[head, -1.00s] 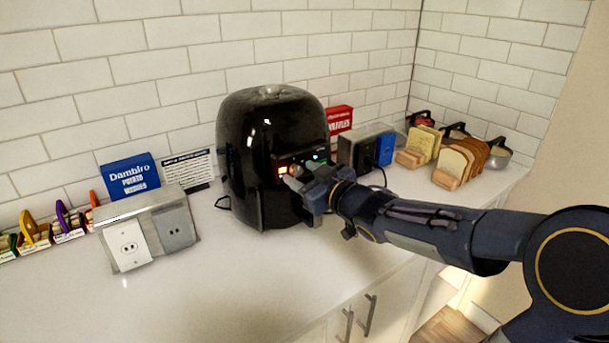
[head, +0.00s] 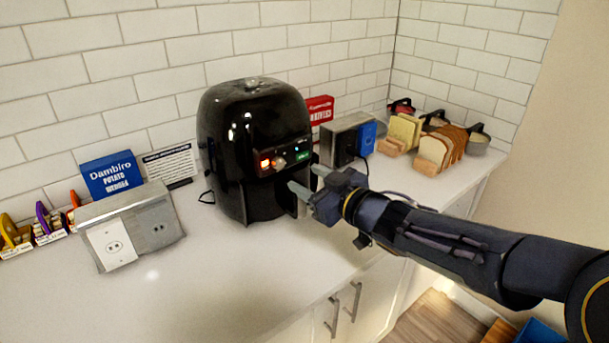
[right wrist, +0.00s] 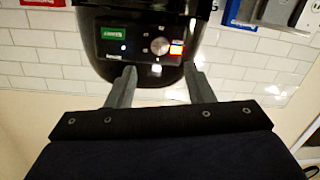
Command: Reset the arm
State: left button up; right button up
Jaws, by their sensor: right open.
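My right arm comes in from the right in the head view. Its gripper (head: 306,182) is open and empty, in front of the lower right side of a black air fryer (head: 225,130). The fingers point toward the fryer's front, below its lit control panel. In the right wrist view both fingers (right wrist: 160,85) are spread apart, with the fryer (right wrist: 130,15) beyond them and nothing between them. A small gap seems to lie between the fingertips and the fryer, but I cannot tell its size. My left gripper is not in view.
A metal outlet box (head: 160,222) stands left of the fryer, near a blue box (head: 112,175). Right of the fryer are a red box (head: 320,108), another outlet box (head: 343,140) and bread slices in holders (head: 435,148). The front counter (head: 215,285) is clear.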

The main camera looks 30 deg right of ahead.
dwell(0.4)
jog(key=s+f+m+g+h+p, duration=0.1)
jog(key=s+f+m+g+h, duration=0.4)
jog(key=s, duration=0.3)
jog(key=s+a+f+g+y, duration=0.3)
jog(key=s+a, duration=0.3)
jog(key=s+a+f+g+y, duration=0.3)
jog(key=s+a+f, duration=0.1)
jog(key=s+a, duration=0.2)
jog(key=shift+s+a+y+p, duration=0.3)
jog(key=shift+s+y, duration=0.1)
jog(key=shift+s, duration=0.1)
jog(key=shift+c, duration=0.3)
